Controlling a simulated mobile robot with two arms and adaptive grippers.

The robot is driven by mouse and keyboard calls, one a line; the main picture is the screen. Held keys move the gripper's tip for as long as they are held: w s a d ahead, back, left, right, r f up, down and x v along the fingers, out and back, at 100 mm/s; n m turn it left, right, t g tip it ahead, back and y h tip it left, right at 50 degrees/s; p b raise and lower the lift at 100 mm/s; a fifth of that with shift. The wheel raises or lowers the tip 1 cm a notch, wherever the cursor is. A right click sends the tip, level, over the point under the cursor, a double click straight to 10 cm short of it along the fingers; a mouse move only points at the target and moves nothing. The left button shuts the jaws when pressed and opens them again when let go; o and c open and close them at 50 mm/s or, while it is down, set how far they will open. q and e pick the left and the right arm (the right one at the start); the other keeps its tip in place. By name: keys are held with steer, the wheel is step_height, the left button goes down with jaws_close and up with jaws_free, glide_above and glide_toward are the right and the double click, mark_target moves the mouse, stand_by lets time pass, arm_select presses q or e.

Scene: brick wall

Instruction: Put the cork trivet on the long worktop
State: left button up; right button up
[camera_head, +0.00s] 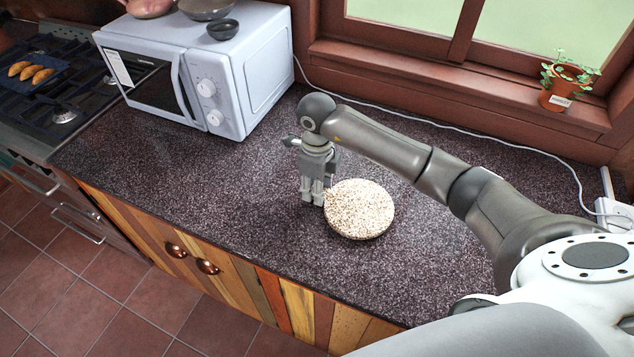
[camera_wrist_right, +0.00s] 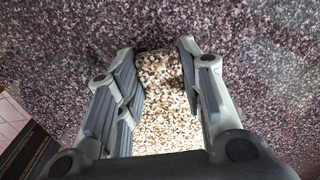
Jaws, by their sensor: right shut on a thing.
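The cork trivet (camera_head: 360,209) is a round, speckled pale disc at the middle of the long worktop (camera_head: 240,200), a dark speckled counter. My right gripper (camera_head: 313,198) points down at the trivet's left edge and is shut on it. In the right wrist view the trivet (camera_wrist_right: 165,100) lies between the two fingers (camera_wrist_right: 160,52). The trivet looks flat and on or just above the worktop; I cannot tell if it touches. My left gripper does not show.
A white microwave (camera_head: 205,75) stands at the back left, with bowls on top. A stove (camera_head: 55,90) with a tray of yellow-brown food is at far left. A potted plant (camera_head: 562,85) sits on the windowsill. A white cable (camera_head: 440,125) runs along the back. Worktop left of the gripper is clear.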

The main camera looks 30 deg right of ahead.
steer(key=shift+f, duration=0.3)
steer(key=o, duration=0.6)
steer(key=shift+f, duration=0.1)
steer(key=o, duration=0.5)
steer(key=shift+c, duration=0.2)
